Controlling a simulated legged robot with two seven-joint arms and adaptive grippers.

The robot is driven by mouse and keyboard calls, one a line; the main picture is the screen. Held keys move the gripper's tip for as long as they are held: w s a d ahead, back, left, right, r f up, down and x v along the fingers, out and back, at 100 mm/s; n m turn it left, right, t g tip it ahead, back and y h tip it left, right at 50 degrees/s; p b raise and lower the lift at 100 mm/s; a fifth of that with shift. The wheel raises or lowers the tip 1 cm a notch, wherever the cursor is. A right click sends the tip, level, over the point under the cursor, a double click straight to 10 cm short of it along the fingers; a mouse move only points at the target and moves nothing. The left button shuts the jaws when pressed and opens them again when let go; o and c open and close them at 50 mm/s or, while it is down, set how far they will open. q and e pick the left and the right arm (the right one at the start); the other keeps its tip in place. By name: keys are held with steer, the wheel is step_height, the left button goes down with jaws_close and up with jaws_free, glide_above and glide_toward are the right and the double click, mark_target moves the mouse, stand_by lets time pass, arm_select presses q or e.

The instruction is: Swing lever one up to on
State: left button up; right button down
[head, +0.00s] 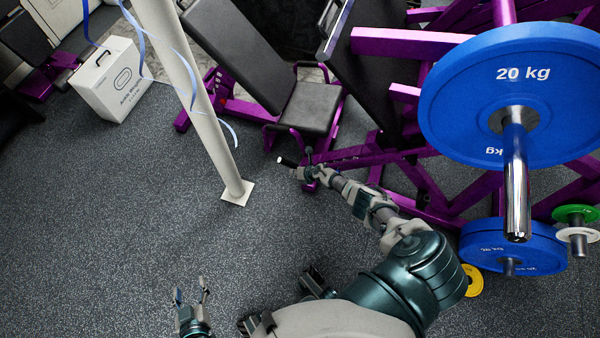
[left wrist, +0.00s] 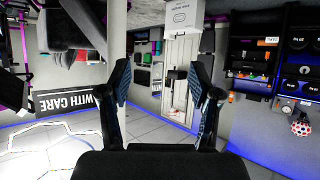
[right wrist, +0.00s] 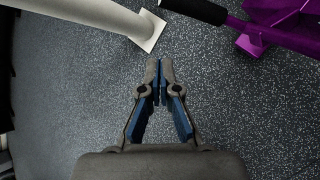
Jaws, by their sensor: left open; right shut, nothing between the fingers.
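No thing in these views is marked as lever one, so I cannot tell which one it is. A black grip (head: 287,162) on a purple bar of the gym machine sticks out beside my right gripper in the head view. The grip also shows at the top of the right wrist view (right wrist: 195,10), beyond the fingertips and apart from them. My right gripper (head: 300,172) is shut and empty, its tips together in the right wrist view (right wrist: 160,65). My left gripper (head: 191,294) is open and empty low in the head view, away from the machine; its spread fingers show in the left wrist view (left wrist: 162,70).
A white post (head: 190,90) with a square base plate and blue ribbons stands left of the grip. The purple machine has a black seat (head: 309,107) and a blue 20 kg plate (head: 455,90). A white box (head: 108,82) stands at left.

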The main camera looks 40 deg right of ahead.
arm_select(q)
steer(key=shift+s+a+f+g+y+p, duration=0.15)
steer(key=shift+s+a+f+g+p, duration=0.1)
steer(key=shift+s+f+g, duration=0.4)
steer(key=shift+s+a+f+g+y+p, duration=0.25)
steer(key=shift+s+f+g, duration=0.25)
steer(key=shift+s, duration=0.3)
steer(key=shift+s+a+f+g+y+p, duration=0.15)
steer(key=shift+s+a+f+g, duration=0.1)
steer(key=shift+s+f+g, duration=0.35)
